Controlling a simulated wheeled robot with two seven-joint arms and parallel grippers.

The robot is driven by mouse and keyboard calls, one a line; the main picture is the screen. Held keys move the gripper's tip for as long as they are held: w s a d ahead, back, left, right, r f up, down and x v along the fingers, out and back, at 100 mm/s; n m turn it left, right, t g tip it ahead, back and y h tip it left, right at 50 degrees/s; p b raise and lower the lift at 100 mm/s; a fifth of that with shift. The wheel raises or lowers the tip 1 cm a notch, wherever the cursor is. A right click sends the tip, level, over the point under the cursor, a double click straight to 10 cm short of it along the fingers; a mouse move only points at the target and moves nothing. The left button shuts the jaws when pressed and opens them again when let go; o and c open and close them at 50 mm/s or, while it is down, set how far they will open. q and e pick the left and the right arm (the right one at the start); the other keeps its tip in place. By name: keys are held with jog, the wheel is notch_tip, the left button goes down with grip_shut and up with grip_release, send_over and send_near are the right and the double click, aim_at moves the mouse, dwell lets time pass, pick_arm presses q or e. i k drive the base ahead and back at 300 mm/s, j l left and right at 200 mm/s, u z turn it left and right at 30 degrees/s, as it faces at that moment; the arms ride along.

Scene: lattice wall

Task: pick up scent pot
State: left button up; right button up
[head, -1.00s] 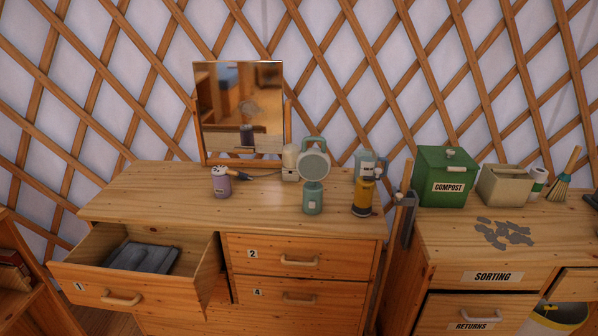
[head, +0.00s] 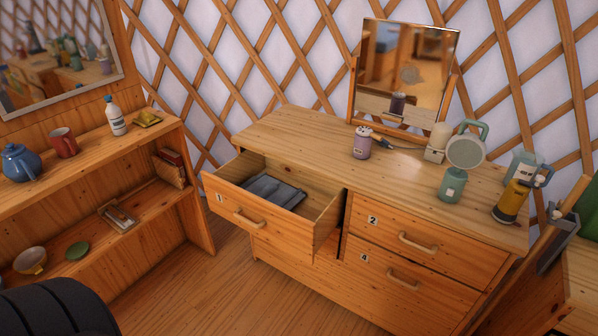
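No label names a scent pot. Two small vessels stand on the dresser top: a purple jar (head: 362,146) with a pale top, in front of the mirror, and a teal bottle (head: 452,186) near the front edge. I cannot tell for sure which is the scent pot. Neither of my grippers is in view, and nothing is seen holding either vessel.
The dresser (head: 290,135) has drawer 1 (head: 250,215) pulled open, with dark folded cloth inside. A mirror (head: 408,70), a round teal-framed device (head: 466,150) and a yellow cylinder (head: 511,202) stand on top. A shelf (head: 90,150) is at left; floor between is clear.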

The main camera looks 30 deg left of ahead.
aim_at(361, 145)
jog(key=u, duration=1.35)
jog(key=i+l, duration=0.25)
jog(key=i, duration=0.2)
jog(key=i+z, duration=0.1)
jog(key=z, duration=0.3)
jog(key=i+z, duration=0.15)
jog(key=z, duration=0.25)
jog(key=i+z, duration=0.1)
jog(key=z, duration=0.3)
